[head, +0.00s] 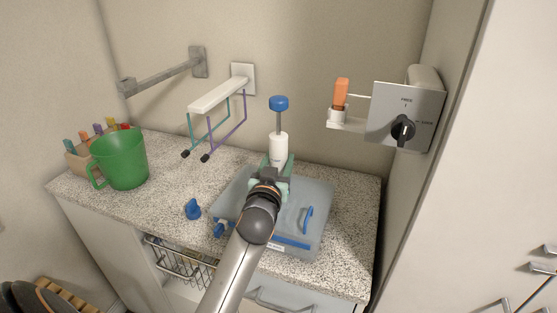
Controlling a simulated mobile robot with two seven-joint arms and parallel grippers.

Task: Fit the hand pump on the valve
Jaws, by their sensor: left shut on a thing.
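The hand pump (279,146) has a white barrel, a thin grey rod and a blue knob at the top. It stands about upright over the back part of a translucent blue bag-like container (318,195) on the counter. My left gripper (272,180) is shut on the pump's lower part. The gripper hides the pump's lower end, and I cannot tell whether it touches anything below. No valve is clearly seen under it. A small blue cap-like piece (193,208) lies on the counter left of the container. My right gripper is not in view.
A green mug (120,160) and a box of markers (83,156) stand at the left. A white wall rack (218,95) with hanging coloured loops is behind, left of the pump. A wall box with a dial (405,115) and an orange piece (341,93) are at right.

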